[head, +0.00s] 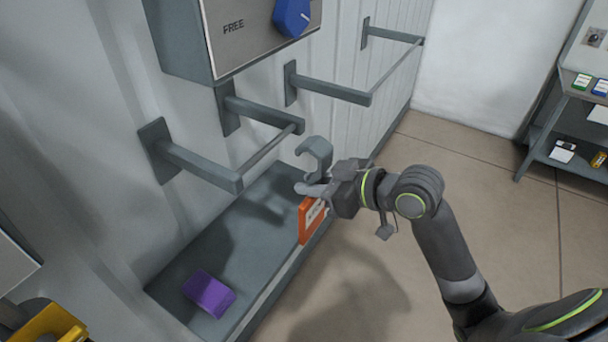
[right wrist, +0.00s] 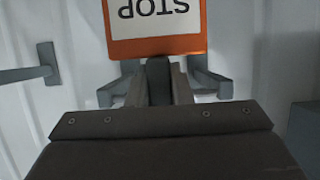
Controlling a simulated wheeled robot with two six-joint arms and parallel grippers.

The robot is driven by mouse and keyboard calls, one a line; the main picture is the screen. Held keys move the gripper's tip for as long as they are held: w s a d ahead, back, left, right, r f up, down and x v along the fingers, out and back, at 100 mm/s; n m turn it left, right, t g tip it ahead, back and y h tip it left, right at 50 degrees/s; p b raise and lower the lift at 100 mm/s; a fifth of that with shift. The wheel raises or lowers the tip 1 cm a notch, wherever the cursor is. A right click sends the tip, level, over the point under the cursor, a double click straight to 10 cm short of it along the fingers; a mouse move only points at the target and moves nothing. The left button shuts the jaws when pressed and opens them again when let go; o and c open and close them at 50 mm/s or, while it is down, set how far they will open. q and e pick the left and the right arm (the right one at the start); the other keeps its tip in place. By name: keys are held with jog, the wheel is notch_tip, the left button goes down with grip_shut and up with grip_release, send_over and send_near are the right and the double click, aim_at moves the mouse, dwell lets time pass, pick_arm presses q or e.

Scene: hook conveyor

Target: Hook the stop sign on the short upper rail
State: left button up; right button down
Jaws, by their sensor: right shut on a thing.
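The stop sign (head: 309,222) is an orange plate with a white face, hanging below a grey open hook (head: 317,150). My right gripper (head: 314,189) is shut on the sign's grey hanger, between hook and plate. In the right wrist view, the sign (right wrist: 155,44) reads STOP upside down beyond the fingers (right wrist: 159,82). The nearer rail (head: 268,150), a thin rod between two wall arms, looks the shorter one. The hook is just right of it in the picture, apparently apart from it. A longer rail (head: 396,67) is farther back. My left gripper is out of view.
A grey trough (head: 178,262) below the rails holds a purple block (head: 209,294). A control box (head: 237,48) marked FREE, with a blue knob (head: 292,17), is above. A yellow bin (head: 47,322) is at bottom left, a shelf (head: 572,113) at right. Floor between is clear.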

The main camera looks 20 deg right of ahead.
jog(key=shift+s+d+p, duration=0.4)
jog(key=shift+s+d, duration=0.4)
jog(key=shift+s, duration=0.2)
jog(key=shift+s+d+p, duration=0.4)
jog(key=shift+s+d, duration=0.35)
jog(key=shift+s, duration=0.25)
jog(key=shift+w+r, duration=0.1)
jog(key=shift+r, duration=0.05)
